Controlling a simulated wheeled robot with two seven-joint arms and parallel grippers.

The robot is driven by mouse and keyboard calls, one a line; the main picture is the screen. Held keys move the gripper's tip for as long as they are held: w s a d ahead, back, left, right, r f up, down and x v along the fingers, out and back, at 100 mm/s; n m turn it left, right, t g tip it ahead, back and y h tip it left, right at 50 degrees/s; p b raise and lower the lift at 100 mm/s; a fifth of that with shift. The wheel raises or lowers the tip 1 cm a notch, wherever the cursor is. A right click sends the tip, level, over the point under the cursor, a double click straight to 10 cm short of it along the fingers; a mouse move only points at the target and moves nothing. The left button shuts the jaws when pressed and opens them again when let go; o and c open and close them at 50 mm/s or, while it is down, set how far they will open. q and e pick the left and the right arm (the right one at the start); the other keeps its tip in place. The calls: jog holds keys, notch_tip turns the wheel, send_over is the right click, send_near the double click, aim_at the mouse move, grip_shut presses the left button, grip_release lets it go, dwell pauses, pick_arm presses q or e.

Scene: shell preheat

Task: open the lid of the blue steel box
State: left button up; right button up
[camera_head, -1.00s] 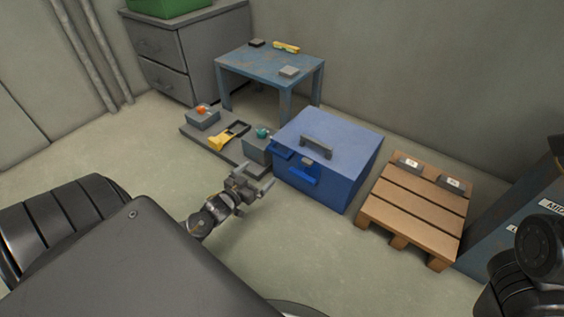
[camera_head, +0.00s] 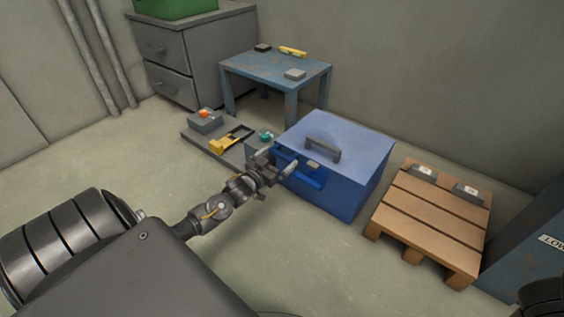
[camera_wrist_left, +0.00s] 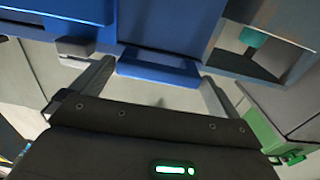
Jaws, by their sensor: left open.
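The blue steel box (camera_head: 340,185) stands on the floor in the middle of the head view, with its lid (camera_head: 355,140) shut. A grey handle (camera_head: 322,149) sits on the lid, and a blue ledge (camera_head: 306,178) and a small grey latch (camera_head: 313,164) are at its front. My left gripper (camera_head: 278,164) is open at the left end of the box's front, close to the ledge. In the left wrist view the blue ledge (camera_wrist_left: 158,70) shows between the two spread fingers (camera_wrist_left: 155,88). I cannot tell whether they touch it. My right gripper is out of view.
A grey base with a yellow part (camera_head: 225,143) and a teal knob (camera_head: 265,136) lies left of the box. A blue table (camera_head: 270,72) stands behind. A wooden pallet (camera_head: 430,213) with two grey blocks is at the right. Floor in front is clear.

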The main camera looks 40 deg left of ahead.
pick_arm(q)
jog(key=shift+w+b, duration=0.3)
jog(key=shift+w, duration=0.7)
